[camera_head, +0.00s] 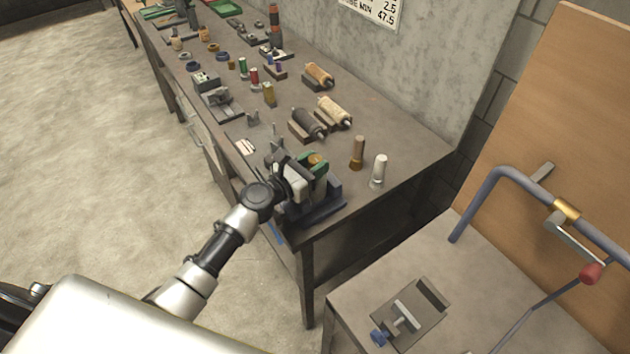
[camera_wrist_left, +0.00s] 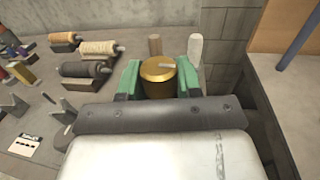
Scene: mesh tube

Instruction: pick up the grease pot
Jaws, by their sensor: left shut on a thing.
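The grease pot (camera_wrist_left: 158,80) is a round brass-coloured pot with a small pale bar on its lid. In the left wrist view it sits between the two green fingers of my left gripper (camera_wrist_left: 158,84), which is shut on it. In the head view the pot's top (camera_head: 315,160) shows between the green fingers of the left gripper (camera_head: 314,166), near the bench's front right corner. The gripper hides the pot's lower part, so I cannot tell whether it touches the bench. My right gripper is in neither view.
The long bench (camera_head: 400,140) runs to the far left against a grey wall. A brown peg (camera_head: 357,152) and a white peg (camera_head: 379,171) stand right of the gripper. Spools, including a dark one (camera_head: 309,122), lie behind.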

